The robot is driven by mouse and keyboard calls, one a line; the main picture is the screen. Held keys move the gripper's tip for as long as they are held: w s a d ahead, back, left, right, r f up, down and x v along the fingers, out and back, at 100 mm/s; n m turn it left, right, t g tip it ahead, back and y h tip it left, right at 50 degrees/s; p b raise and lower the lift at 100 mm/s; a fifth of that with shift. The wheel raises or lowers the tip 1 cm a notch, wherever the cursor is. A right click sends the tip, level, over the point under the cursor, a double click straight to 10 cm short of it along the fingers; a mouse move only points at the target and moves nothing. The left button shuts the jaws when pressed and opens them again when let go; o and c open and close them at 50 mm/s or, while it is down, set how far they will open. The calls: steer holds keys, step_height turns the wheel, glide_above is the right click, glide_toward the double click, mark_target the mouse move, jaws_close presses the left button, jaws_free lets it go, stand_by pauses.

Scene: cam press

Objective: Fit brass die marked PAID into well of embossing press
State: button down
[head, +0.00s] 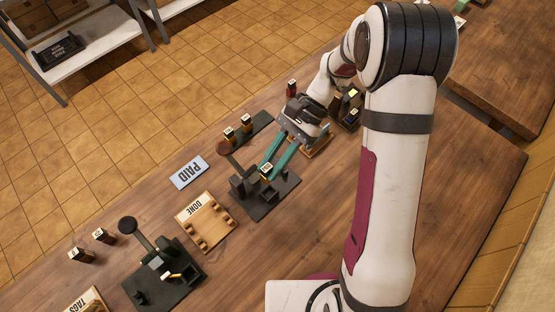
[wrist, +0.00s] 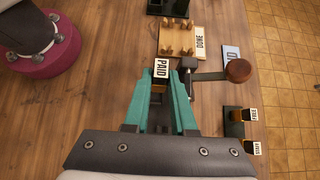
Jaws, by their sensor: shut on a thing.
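My gripper (head: 273,160) has teal fingers and is shut on the brass die marked PAID (wrist: 161,69). The die's white PAID label faces the camera in the wrist view; the die also shows between the fingertips in the head view (head: 266,169). The gripper holds it over or close beside the dark embossing press (head: 271,206), whose lever ends in a brown knob (wrist: 239,71). In the wrist view the press lever (wrist: 210,76) lies just right of the fingertips. The press's well is hidden by the gripper and die, and I cannot tell the die's height above it.
A wooden DONE rack (head: 222,238) and a blue PAID sign (head: 188,171) lie beside the press. Two other labelled dies (head: 229,133) stand on a dark strip behind it. A second, green press (head: 186,285) stands at lower left. Bare table lies in front of the press.

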steer(key=shift+f, duration=2.9)
steer(key=shift+f, duration=1.6)
steer(key=c, duration=0.7)
jaws_free()
steer(key=shift+o, duration=0.2)
steer(key=v, duration=1.5)
steer(key=shift+w+d+r, duration=0.2)
steer(key=shift+r, duration=0.05)
